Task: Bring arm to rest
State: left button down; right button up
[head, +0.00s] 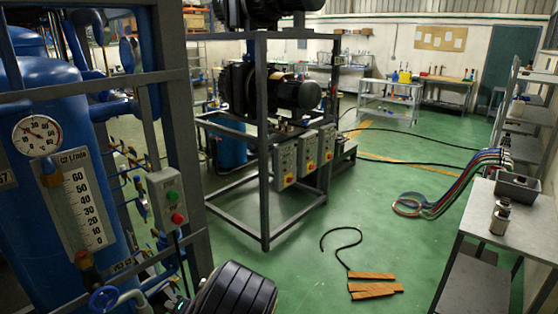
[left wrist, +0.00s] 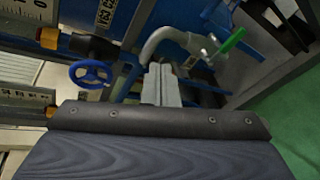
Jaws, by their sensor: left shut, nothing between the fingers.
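My left gripper (left wrist: 161,84) is shut and empty in the left wrist view, its grey fingers together beyond a dark, riveted edge. A dark ribbed part that looks like my left arm shows at the bottom of the head view, and I cannot make out the fingers there. The fingers point towards pipework near a blue handwheel (left wrist: 90,73) and a green-handled valve (left wrist: 231,41). I cannot tell if they touch the pipe behind them. The handwheel also shows at lower left in the head view (head: 103,299). My right gripper is in neither view.
A blue tank (head: 30,215) with a gauge and scale stands close at left, beside a grey frame with a button box (head: 166,198). A pump rack (head: 265,180) stands mid-view. Orange boards (head: 373,287) lie on the green floor. A bench (head: 515,207) stands at right.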

pick_arm(q)
jog(key=s+a+r+n+g+h, duration=0.1)
jog(key=s+r+n+g+h, duration=0.25)
jog(key=s+n, duration=0.65)
jog(key=s+a+r+n+g+h, duration=0.2)
jog(key=s+n+g+h, duration=0.2)
jog(key=s+n, duration=0.5)
jog(key=s+d+r+n+t+h, duration=0.5)
jog(key=s+d+r+n+h, duration=0.3)
jog(key=n, duration=1.2)
jog(key=s+d+r, duration=0.3)
jog(key=s, duration=0.1)
jog(key=shift+s+r+t+h, duration=0.25)
jog(key=shift+r+t+h, duration=0.05)
jog(key=shift+t+h, duration=0.05)
